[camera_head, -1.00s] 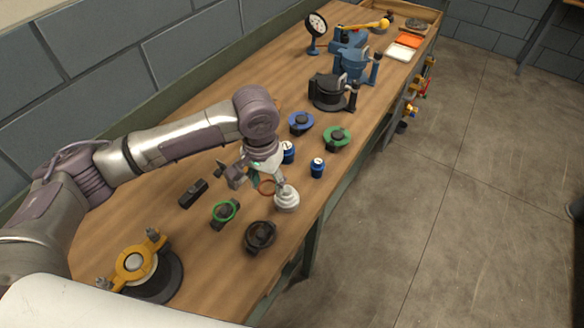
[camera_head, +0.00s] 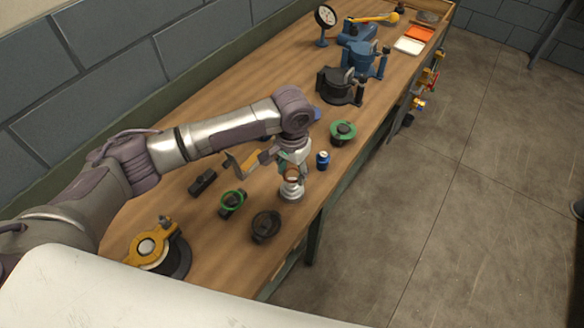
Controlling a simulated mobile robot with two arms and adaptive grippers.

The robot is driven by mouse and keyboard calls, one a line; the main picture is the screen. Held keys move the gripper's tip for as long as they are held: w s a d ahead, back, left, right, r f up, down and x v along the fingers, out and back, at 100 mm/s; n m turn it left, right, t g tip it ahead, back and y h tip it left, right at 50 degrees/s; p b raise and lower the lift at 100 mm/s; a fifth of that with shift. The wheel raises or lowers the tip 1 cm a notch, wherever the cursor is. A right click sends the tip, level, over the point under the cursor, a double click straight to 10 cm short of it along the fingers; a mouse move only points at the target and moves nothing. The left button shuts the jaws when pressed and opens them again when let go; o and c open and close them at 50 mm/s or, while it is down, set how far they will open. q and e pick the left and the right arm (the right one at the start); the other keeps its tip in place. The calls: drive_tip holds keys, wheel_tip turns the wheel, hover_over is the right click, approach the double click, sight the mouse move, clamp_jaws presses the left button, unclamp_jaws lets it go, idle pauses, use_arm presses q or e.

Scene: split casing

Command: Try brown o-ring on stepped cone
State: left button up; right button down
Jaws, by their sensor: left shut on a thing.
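The white stepped cone (camera_head: 291,192) stands upright on the wooden bench, near its right edge. The brown o-ring (camera_head: 292,174) is at the cone's upper part. I cannot tell whether it sits around the top step or is held just above it. My left gripper (camera_head: 291,169) comes down from above and is shut on the o-ring, hiding part of the cone's top. My right gripper is not in view.
Close by on the bench (camera_head: 205,230) are a blue canister (camera_head: 323,160), a green-ringed part (camera_head: 232,203), a black round part (camera_head: 266,226) and a black block (camera_head: 203,182). A green round part (camera_head: 343,132) lies farther back. A yellow clamp fixture (camera_head: 150,246) stands front left.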

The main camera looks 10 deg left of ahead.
sight(292, 179)
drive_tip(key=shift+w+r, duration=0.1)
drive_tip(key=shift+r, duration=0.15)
use_arm(q)
drive_tip(key=shift+f, duration=0.15)
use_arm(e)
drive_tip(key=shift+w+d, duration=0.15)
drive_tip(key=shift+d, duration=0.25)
use_arm(q)
drive_tip(key=shift+f, duration=0.85)
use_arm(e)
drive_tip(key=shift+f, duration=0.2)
use_arm(q)
drive_tip(key=shift+r, duration=0.1)
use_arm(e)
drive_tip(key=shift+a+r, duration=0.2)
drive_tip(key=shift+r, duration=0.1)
use_arm(q)
drive_tip(key=shift+p, duration=1)
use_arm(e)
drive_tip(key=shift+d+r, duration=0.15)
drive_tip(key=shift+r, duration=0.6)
use_arm(q)
drive_tip(key=shift+f+b, duration=0.3)
drive_tip(key=shift+f, duration=0.55)
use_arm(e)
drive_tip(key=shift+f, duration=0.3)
use_arm(q)
drive_tip(key=o, duration=0.8)
